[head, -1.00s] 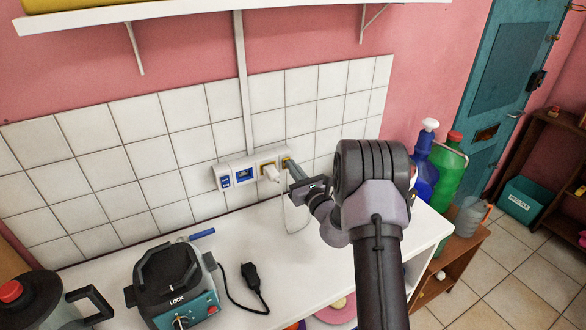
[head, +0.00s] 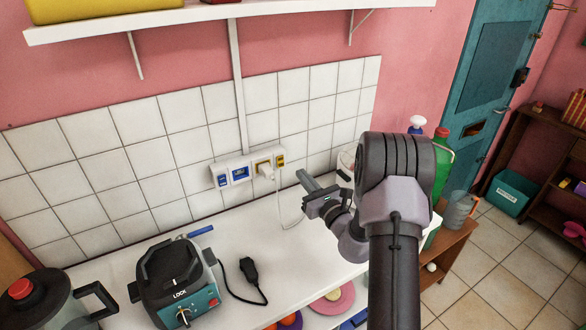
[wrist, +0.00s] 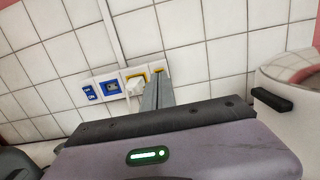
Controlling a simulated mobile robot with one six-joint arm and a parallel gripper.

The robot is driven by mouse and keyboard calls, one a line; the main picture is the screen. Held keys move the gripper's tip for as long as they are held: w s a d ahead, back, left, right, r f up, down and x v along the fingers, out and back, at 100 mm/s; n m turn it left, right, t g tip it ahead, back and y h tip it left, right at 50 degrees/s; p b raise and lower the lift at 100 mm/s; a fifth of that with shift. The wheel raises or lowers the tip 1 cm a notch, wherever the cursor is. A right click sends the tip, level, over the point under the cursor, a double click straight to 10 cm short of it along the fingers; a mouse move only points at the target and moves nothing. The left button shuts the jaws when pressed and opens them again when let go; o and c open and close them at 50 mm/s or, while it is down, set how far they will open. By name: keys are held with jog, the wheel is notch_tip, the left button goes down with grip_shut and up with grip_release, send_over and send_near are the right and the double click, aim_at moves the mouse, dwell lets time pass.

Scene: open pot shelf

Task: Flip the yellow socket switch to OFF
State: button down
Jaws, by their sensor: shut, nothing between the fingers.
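A white socket strip (head: 252,179) is fixed on the tiled wall above the counter. The yellow switch (head: 280,161) is at its right end, beside a yellow-framed socket (head: 257,164) holding a white plug (head: 266,171). My gripper (head: 303,178) is shut and empty, its fingertips just right of and below the yellow switch, apparently apart from it. In the wrist view my fingers (wrist: 158,88) point at the strip's right end and hide part of the yellow switch (wrist: 157,71). Its ON or OFF position is too small to tell.
A blue switch (head: 222,181) and blue socket (head: 241,174) sit on the strip's left half. A white cord hangs from the plug. A white appliance (wrist: 285,95) with a black handle stands close right of my gripper.

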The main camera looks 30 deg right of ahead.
jog(key=s, duration=0.4)
jog(key=shift+r, duration=0.35)
jog(key=shift+a, duration=0.1)
